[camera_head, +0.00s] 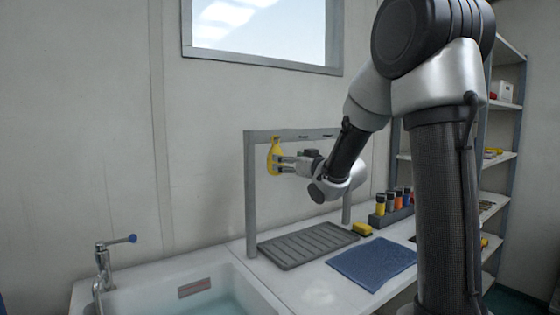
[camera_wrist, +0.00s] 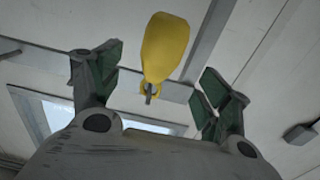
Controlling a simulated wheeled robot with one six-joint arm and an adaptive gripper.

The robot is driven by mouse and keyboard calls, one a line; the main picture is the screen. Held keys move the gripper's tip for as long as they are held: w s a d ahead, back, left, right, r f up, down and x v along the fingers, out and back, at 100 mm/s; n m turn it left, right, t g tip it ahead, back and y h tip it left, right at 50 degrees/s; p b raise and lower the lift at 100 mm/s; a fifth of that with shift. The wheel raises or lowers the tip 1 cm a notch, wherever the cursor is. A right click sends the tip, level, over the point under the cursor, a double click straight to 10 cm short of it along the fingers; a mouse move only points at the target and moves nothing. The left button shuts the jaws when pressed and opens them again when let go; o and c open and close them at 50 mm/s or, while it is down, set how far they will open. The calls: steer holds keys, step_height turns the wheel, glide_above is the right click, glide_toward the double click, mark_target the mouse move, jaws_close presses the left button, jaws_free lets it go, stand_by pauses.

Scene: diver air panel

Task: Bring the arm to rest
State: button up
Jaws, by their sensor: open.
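My gripper (camera_head: 283,164) is at the left part of a grey rail frame, its fingers pointing left toward a yellow teardrop-shaped item (camera_head: 274,158). The yellow item hangs at the frame's crossbar (camera_head: 295,134). In the wrist view my gripper (camera_wrist: 159,78) is open, with its green-padded fingers wide apart. The yellow item (camera_wrist: 166,45) shows between and beyond them, with a small metal piece at its narrow end. Neither finger visibly touches it in that view. My arm is stretched out over the counter.
Below the frame lies a grey ribbed tray (camera_head: 305,246). Beside it are a yellow sponge (camera_head: 362,229), a blue mat (camera_head: 372,263) and a rack of several bottles (camera_head: 390,215). A sink (camera_head: 190,290) with a tap (camera_head: 104,265) is at left. Shelves (camera_head: 505,105) stand at right.

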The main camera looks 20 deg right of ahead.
steer(key=s+d+f+m+g+h, duration=0.2)
steer(key=s+d+f+g+h, duration=0.5)
steer(key=s+f, duration=0.75)
steer(key=s+a+r+g+y, duration=0.1)
steer(key=s+a+g, duration=0.1)
steer(key=s, duration=1)
steer(key=s+a+r+g+y, duration=0.1)
steer(key=s+g, duration=0.3)
steer(key=s, duration=0.9)
steer(key=shift+s+a+r+m+y, duration=0.15)
steer(key=shift+a+r+m+y, duration=0.2)
steer(key=shift+a+r, duration=0.35)
